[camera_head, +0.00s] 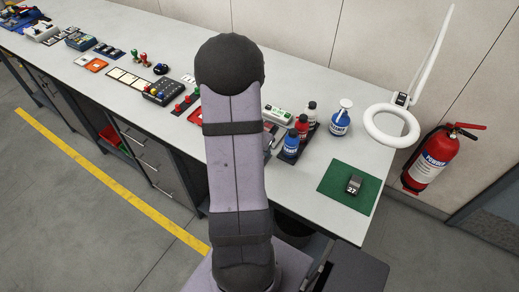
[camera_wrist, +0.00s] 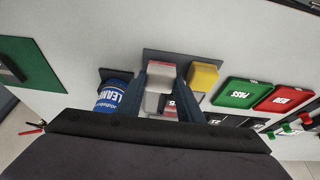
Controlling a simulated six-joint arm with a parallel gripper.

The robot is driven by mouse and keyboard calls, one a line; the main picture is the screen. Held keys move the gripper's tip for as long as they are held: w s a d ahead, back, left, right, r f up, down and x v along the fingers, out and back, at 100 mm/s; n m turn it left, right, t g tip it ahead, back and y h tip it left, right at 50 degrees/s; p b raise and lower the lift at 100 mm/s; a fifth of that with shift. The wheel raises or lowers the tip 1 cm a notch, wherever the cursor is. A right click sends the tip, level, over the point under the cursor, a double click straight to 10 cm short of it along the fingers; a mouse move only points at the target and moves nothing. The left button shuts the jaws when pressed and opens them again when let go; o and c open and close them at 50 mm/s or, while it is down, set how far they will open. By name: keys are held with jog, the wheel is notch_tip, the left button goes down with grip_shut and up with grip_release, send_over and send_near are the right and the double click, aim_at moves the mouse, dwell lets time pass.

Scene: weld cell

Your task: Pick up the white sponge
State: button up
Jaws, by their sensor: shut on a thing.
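In the wrist view, the white sponge (camera_wrist: 161,76) is a pale block between the two dark fingers of my gripper (camera_wrist: 168,88). My gripper is shut on it. A dark tray (camera_wrist: 152,54) lies behind the sponge and the fingers. A yellow sponge (camera_wrist: 203,77) sits just right of the right finger. Whether the white sponge is clear of the tray cannot be told. In the head view my arm hides the gripper and the white sponge.
A blue-labelled bottle (camera_wrist: 110,96) stands close left of the fingers. Green (camera_wrist: 240,92) and red (camera_wrist: 277,97) trays lie to the right. In the head view, a ring lamp (camera_head: 391,125) and a green mat (camera_head: 336,192) occupy the bench's right end.

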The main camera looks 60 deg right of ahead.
notch_tip(320, 180, up, 9)
jog(key=shift+f+p, duration=0.2)
jog(key=shift+p, duration=0.75)
jog(key=o, duration=0.4)
jog(key=shift+c, duration=1.2)
jog(key=shift+w+d+m, duration=0.2)
jog(key=shift+d+m, duration=0.3)
jog(key=shift+d, duration=0.1)
jog(key=w+d+m+g+y, duration=0.1)
jog(key=w+d+m+g, duration=0.2)
jog(key=d+m, duration=0.3)
jog(key=shift+w+m, duration=0.35)
jog(key=shift+m, duration=0.65)
